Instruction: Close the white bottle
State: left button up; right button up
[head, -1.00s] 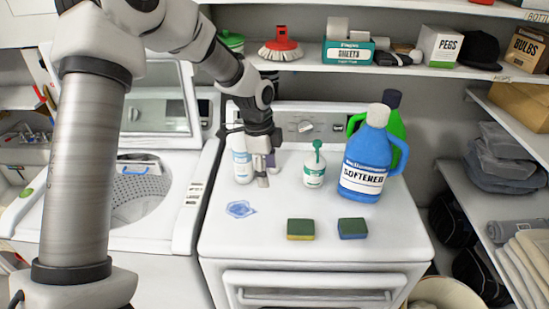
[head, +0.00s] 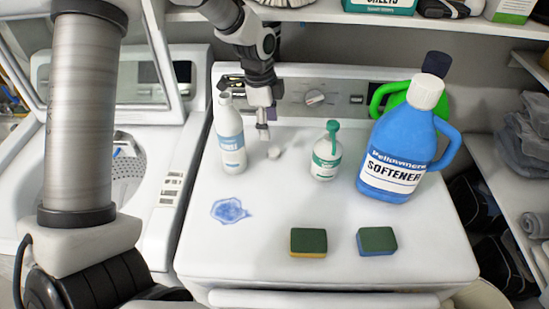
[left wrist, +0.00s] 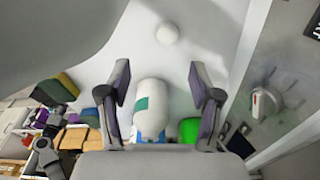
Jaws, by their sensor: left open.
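The white bottle (head: 230,140) has a blue label and stands upright on the dryer top, with no cap on its neck. A small white round cap (head: 274,152) lies on the dryer top to its right; it also shows in the left wrist view (left wrist: 168,33). My left gripper (head: 263,135) is right of the bottle, just behind and above the cap in the picture, apart from both. In the left wrist view its fingers (left wrist: 159,85) are spread with nothing held.
A pump bottle (head: 326,158) stands right of the cap, with the blue softener jug (head: 398,150) and a green jug (head: 395,93) beyond. Two sponges (head: 309,242) (head: 377,241) and a blue puddle (head: 230,210) are in front. The control panel (head: 340,98) rises behind.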

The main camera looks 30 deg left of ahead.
aim_at(274, 152)
pick_arm(q)
notch_tip(274, 152, down, 2)
jog(key=shift+f+b, duration=0.2)
jog(key=shift+b, duration=0.3)
jog(key=shift+w+a+f, duration=0.1)
jog(key=shift+w+a, duration=0.15)
jog(key=shift+w, duration=0.1)
jog(key=shift+s+d, duration=0.15)
jog(key=shift+s, duration=0.05)
jog(key=shift+s+d+f, duration=0.1)
jog(key=shift+f, duration=0.15)
jog(key=shift+w+f+p, duration=0.2)
jog(key=shift+f+p, duration=0.2)
jog(key=shift+f, duration=0.5)
jog(key=shift+w, duration=0.1)
jog(key=shift+d+f, duration=0.1)
jog(key=shift+f, duration=0.15)
jog(key=f+p, duration=0.1)
jog(key=f, duration=0.3)
jog(key=shift+w+d+p, duration=0.15)
jog(key=shift+w+p, duration=0.25)
jog(key=shift+f, duration=0.4)
pick_arm(e)
jog(key=shift+w+a+r, duration=0.1)
jog(key=shift+w+r, duration=0.05)
pick_arm(q)
jog(key=shift+r, duration=0.1)
